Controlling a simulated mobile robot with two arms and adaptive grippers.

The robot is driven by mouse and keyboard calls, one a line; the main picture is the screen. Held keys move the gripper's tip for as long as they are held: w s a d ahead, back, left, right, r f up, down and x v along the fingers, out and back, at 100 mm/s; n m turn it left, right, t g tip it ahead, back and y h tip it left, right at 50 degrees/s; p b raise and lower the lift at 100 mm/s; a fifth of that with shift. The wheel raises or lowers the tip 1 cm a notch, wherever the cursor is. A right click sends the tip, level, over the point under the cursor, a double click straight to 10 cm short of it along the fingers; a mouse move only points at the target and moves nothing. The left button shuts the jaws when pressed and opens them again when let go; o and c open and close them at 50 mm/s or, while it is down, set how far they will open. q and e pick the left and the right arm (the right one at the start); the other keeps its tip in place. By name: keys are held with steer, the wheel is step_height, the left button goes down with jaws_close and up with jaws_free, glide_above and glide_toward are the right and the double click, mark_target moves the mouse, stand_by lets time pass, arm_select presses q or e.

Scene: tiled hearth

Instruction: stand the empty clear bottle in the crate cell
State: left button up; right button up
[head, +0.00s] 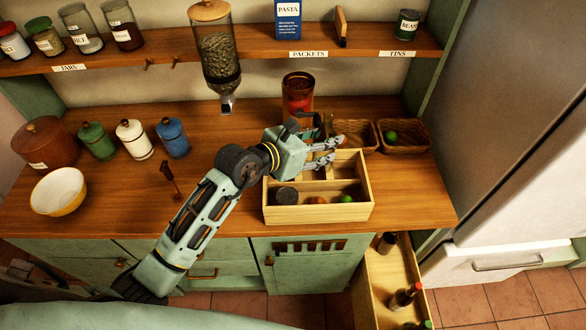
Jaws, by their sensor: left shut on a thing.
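My left gripper (326,151) reaches in from the lower left and is over the back part of the wooden crate (318,216). Its fingers are close together on a thing that barely shows between them, which I take to be the clear bottle. Its outline and tilt cannot be made out. The crate stands on the counter and is split into cells. Its front cells hold a dark round thing (286,195), a small orange-brown thing (318,200) and a green thing (346,198). The arm hides the crate's back left. My right gripper is not in view.
Two baskets (404,140) sit behind the crate to the right. A dispenser (218,55) hangs at the shelf. Canisters (133,139) and a bowl (58,193) stand left. An open drawer (388,285) holds bottles.

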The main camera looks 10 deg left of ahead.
arm_select(q)
steer(key=a+f+b, duration=1)
steer(key=a+b, duration=0.1)
steer(key=b, duration=0.2)
steer(key=shift+a+f, duration=0.3)
steer(key=shift+a, duration=0.05)
steer(key=shift+s+b, duration=0.15)
steer(key=shift+b, duration=0.15)
steer(key=shift+f, duration=0.2)
steer(key=o, duration=1.3)
